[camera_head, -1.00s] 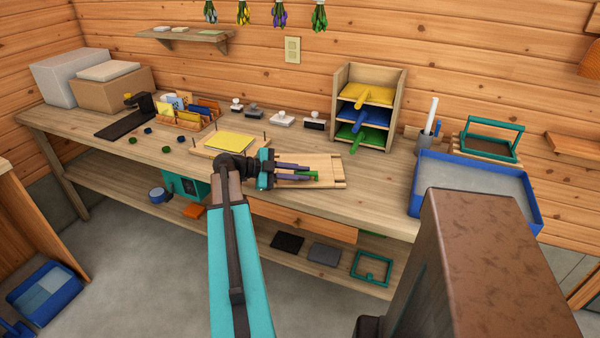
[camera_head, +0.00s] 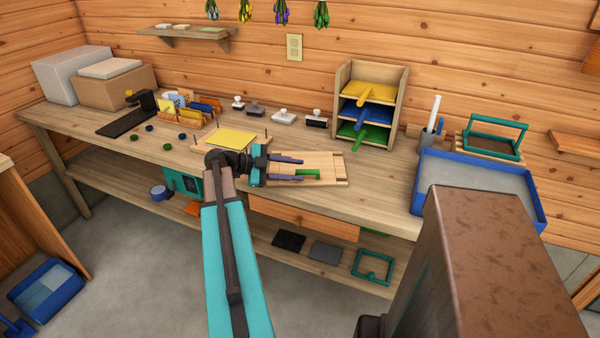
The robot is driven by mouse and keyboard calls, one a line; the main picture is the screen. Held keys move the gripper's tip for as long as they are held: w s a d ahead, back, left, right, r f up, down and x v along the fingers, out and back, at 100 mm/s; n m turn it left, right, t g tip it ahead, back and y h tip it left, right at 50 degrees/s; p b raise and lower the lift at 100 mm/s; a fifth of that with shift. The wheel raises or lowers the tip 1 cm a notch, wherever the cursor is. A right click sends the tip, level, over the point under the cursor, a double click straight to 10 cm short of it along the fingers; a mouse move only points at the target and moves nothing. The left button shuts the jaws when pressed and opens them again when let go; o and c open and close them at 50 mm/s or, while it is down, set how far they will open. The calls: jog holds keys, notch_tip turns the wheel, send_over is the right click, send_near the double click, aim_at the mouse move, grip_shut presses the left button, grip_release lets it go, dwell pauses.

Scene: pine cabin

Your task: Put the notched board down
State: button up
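The notched board (camera_head: 325,160) is a pale wooden board with notched ends. It lies flat on the workbench, right of centre, near the front edge. A green piece (camera_head: 312,173), like a grip, shows on its top. My gripper (camera_head: 302,168) is over the board with its two dark fingers spread apart. One finger is on the far side of the green piece and the other on the near side. The fingers look clear of it, though their exact height is hard to tell. The board's left end is partly hidden by my gripper.
A wooden base with a yellow sheet (camera_head: 231,138) stands left of the board. Several stamps (camera_head: 283,117) and a tray rack (camera_head: 340,95) stand behind. A blue-rimmed tray (camera_head: 421,195) is to the right. The bench (camera_head: 385,185) is bare between board and tray.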

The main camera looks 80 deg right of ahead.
jog(key=b+v, duration=0.2)
jog(key=v, duration=0.7)
dwell(0.6)
